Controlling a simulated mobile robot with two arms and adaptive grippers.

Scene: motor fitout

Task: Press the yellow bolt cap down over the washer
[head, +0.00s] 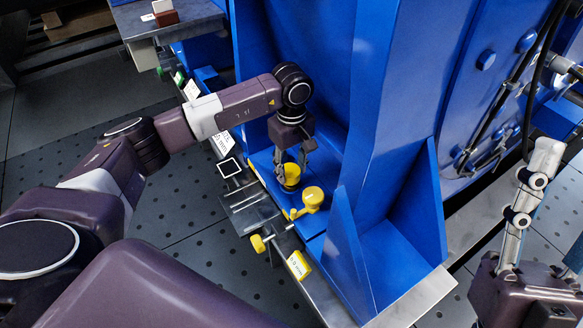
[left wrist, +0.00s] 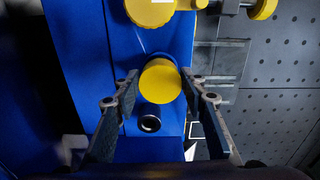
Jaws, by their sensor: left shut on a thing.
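My left gripper (head: 292,170) points down at the blue machine foot and is shut on a round yellow cap (head: 291,182). In the left wrist view the yellow cap (left wrist: 160,80) sits between the fingertips of the left gripper (left wrist: 159,82). A dark round metal piece with a hollow end (left wrist: 149,123) shows beside the cap, on the blue surface; I cannot tell if it is the bolt. No washer can be made out. My right gripper (head: 530,195) is at the right edge of the head view, pointing up; its jaw opening is unclear.
A second, larger yellow round part (head: 313,197) stands close by on the blue base. A yellow knob (head: 258,243) and a yellow labelled block (head: 299,265) are at the front edge. Tall blue ribs (head: 375,140) rise behind and to the right. Dark dotted floor lies left.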

